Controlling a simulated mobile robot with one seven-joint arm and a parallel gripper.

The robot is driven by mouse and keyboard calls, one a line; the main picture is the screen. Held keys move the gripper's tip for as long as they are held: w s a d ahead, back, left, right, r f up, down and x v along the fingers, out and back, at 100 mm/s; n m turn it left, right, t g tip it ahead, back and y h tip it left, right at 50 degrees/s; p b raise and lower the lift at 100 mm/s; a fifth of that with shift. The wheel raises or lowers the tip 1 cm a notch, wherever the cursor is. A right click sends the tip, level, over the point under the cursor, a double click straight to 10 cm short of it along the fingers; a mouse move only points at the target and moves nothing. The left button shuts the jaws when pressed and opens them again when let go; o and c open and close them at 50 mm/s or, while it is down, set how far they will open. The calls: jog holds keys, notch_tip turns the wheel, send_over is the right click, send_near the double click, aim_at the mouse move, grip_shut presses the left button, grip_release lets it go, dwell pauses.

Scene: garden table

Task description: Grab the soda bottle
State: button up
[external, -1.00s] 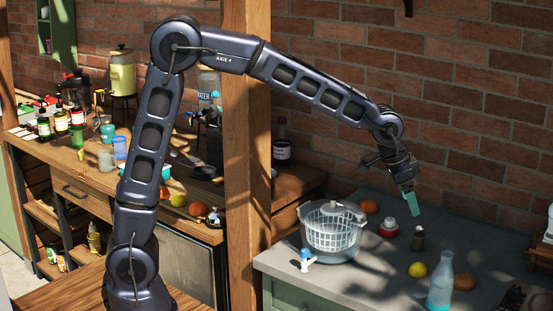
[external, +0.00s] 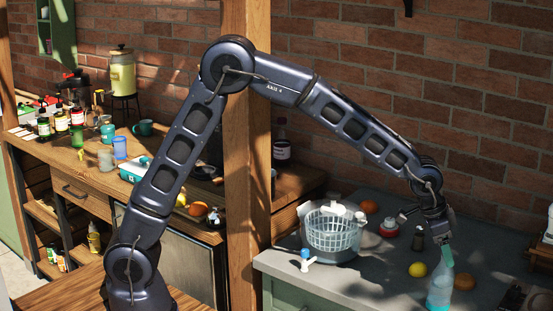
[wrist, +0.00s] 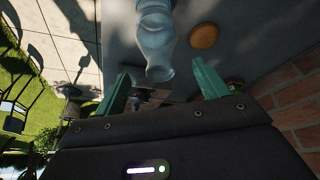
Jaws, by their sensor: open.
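The soda bottle (external: 439,287) is a clear, pale blue bottle standing upright near the front right of the grey counter. In the wrist view the bottle (wrist: 155,42) shows at the top centre, ahead of and between the two green fingers. My gripper (external: 447,257) is at the upper part of the bottle in the external view, and a finger overlaps the bottle's top there. In the wrist view my gripper (wrist: 162,85) is open, its fingers wide apart with nothing held between them. I cannot tell whether a finger touches the bottle.
A lemon (external: 417,269) lies left of the bottle and a round brown item (external: 464,282) right of it. A small dark bottle (external: 418,238), a red and white item (external: 389,228), an orange (external: 370,206) and a salad spinner (external: 333,235) stand further left. The brick wall is behind.

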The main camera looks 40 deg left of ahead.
aim_at(442, 281)
jog(key=x, duration=0.5)
jog(key=shift+a+f, duration=0.1)
jog(key=shift+s, duration=0.1)
grip_shut()
